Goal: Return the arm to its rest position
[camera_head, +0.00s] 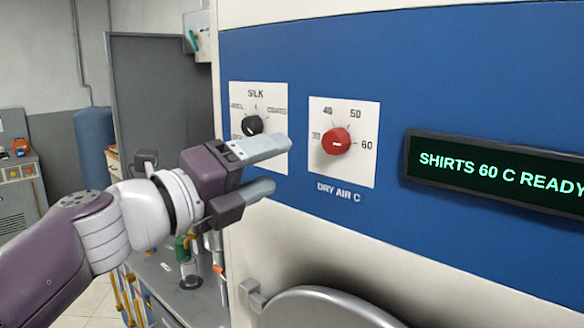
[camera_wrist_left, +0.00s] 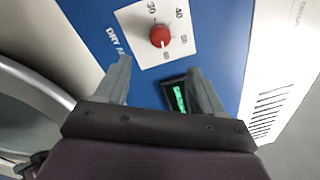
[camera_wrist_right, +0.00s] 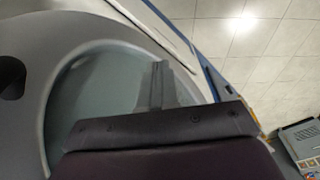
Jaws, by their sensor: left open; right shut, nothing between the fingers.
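My left gripper (camera_head: 276,168) is in front of the machine's blue panel, its two grey fingers apart with nothing between them. In the left wrist view the open fingers (camera_wrist_left: 160,85) point toward the red knob (camera_wrist_left: 160,36), with a visible gap. In the head view the red knob (camera_head: 336,141) sits on a white dial plate to the right of the fingertips, not touched. My right gripper (camera_wrist_right: 160,82) shows only in the right wrist view, with its fingers together and empty, over the round grey machine door (camera_wrist_right: 85,95). My right arm is not in the head view.
A display (camera_head: 500,172) reads "SHIRTS 60 C READY". The round door rim (camera_head: 325,300) juts out below. A blue cylinder (camera_head: 93,147) and a bench with tools (camera_head: 180,290) stand at left.

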